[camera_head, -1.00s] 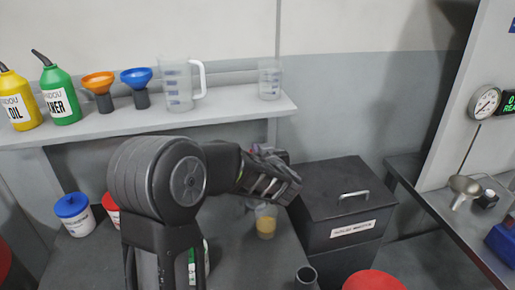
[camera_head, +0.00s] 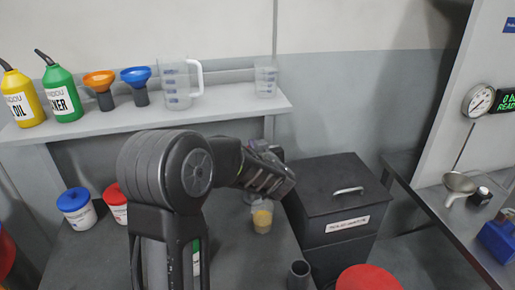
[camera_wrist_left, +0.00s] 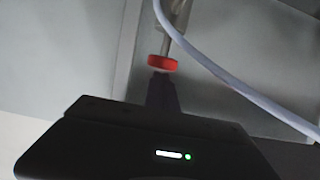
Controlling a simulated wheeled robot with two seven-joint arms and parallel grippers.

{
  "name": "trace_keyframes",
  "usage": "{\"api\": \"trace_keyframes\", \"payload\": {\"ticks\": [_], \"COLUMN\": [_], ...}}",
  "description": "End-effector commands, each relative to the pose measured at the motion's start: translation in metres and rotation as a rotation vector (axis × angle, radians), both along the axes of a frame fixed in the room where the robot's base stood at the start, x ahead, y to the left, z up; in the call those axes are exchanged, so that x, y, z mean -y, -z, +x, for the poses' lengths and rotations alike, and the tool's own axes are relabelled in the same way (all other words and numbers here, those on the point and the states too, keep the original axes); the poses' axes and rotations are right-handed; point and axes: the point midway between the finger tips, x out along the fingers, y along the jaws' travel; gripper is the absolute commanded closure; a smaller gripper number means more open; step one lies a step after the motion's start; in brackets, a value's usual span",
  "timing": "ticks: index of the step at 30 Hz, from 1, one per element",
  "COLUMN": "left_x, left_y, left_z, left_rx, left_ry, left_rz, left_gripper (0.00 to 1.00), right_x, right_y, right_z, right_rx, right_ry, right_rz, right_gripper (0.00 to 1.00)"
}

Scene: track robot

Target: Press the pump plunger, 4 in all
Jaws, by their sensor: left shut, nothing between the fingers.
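In the left wrist view a red round cap (camera_wrist_left: 163,63), which looks like the pump plunger's top, sits at the end of a pale metal rod. The dark tip of my left gripper (camera_wrist_left: 162,88) is shut, with its end right at the cap's lower edge in the picture; I cannot tell whether they touch. In the head view my left gripper (camera_head: 268,172) is above the grey bench, and the pump is hidden there behind my arm. A clear cup (camera_head: 262,218) with yellow liquid stands below the gripper. My right gripper is not in view.
A pale hose (camera_wrist_left: 230,75) curves past the cap. A black lidded bin (camera_head: 335,200) stands right of the bench. Blue-lidded (camera_head: 77,210) and red-lidded (camera_head: 117,205) tubs stand left of my arm. A dark open cylinder (camera_head: 299,272) is at the front.

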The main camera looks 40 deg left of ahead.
Motion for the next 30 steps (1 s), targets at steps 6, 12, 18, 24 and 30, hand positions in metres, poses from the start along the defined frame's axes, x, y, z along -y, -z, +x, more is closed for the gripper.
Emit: {"api": "trace_keyframes", "payload": {"ticks": [6,12,18,24,30], "left_x": [0.028,0.057,0.07,0.071,0.071], "left_y": [-0.018,-0.028,-0.034,-0.034,-0.034], "left_z": [-0.024,-0.047,-0.059,-0.06,-0.06], "left_rx": [0.007,0.007,0.006,0.005,0.005], "left_ry": [0.004,0.003,0.0,0.0,0.0], "left_rz": [0.001,0.002,0.003,0.003,0.003], "left_gripper": [1.0,1.0,1.0,1.0,1.0], "right_x": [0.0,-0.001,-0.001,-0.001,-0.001], "right_y": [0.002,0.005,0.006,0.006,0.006], "right_z": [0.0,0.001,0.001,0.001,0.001], "right_rx": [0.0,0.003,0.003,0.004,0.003], "right_ry": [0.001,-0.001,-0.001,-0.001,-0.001], "right_rz": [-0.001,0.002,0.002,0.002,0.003], "right_gripper": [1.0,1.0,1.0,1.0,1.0]}}
